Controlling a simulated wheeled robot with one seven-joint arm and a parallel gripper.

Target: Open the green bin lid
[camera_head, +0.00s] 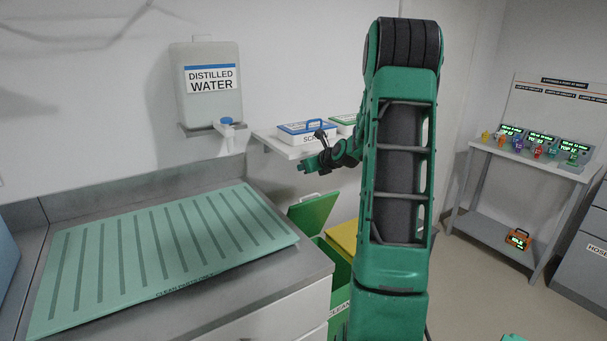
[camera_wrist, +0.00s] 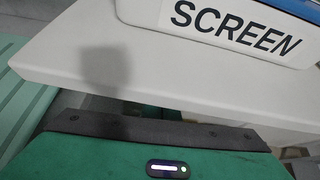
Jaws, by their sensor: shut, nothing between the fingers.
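The green bin (camera_head: 336,262) stands on the floor beside the counter, partly hidden by my arm. Its green lid (camera_head: 314,211) is raised at a slant on the counter side, with a small handle near its top edge. A white label reading "CLEAN" is partly visible on the bin's front. My gripper (camera_head: 305,167) is shut and empty, above the lid and apart from it, in front of the wall shelf. In the wrist view, a green surface with a dark riveted strip and a small light fills the bottom; I cannot tell whether it is my own gripper.
The wall shelf (camera_head: 283,145) holds a blue-lidded box (camera_head: 305,132) labelled "SCREEN" in the wrist view. A yellow lid (camera_head: 343,236) is right of the green one. The counter carries a green mat (camera_head: 160,245). A table (camera_head: 527,160) stands at the right, with open floor before it.

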